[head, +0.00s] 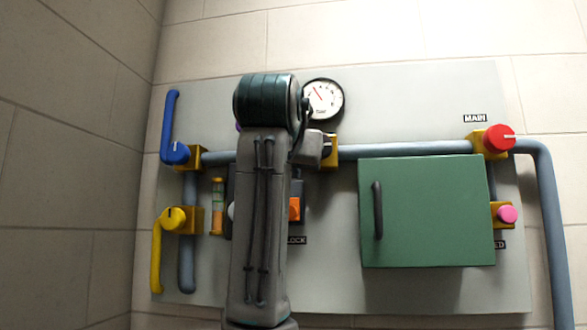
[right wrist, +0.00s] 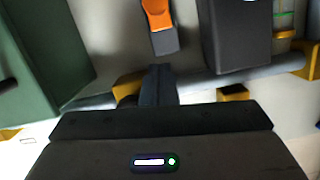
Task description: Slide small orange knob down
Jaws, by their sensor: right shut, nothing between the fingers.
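The small orange knob (head: 294,209) sits on a dark upright slider plate on the wall panel, above a label reading LOCK. My right arm hides its left part in the head view. In the right wrist view, which is turned about upside down, the orange knob (right wrist: 157,14) shows at the top edge. My right gripper (head: 314,149) is in front of the panel near the grey pipe, higher than the knob and apart from it. Its shut, empty fingers (right wrist: 158,72) point toward the slider plate in the wrist view. My left gripper is not in view.
A green box (head: 428,212) with a dark handle juts out right of the knob. A grey pipe (head: 400,150) runs across above it. A gauge (head: 323,100), blue lever (head: 170,130), yellow lever (head: 158,250), red knob (head: 498,138) and pink knob (head: 507,214) are also on the panel.

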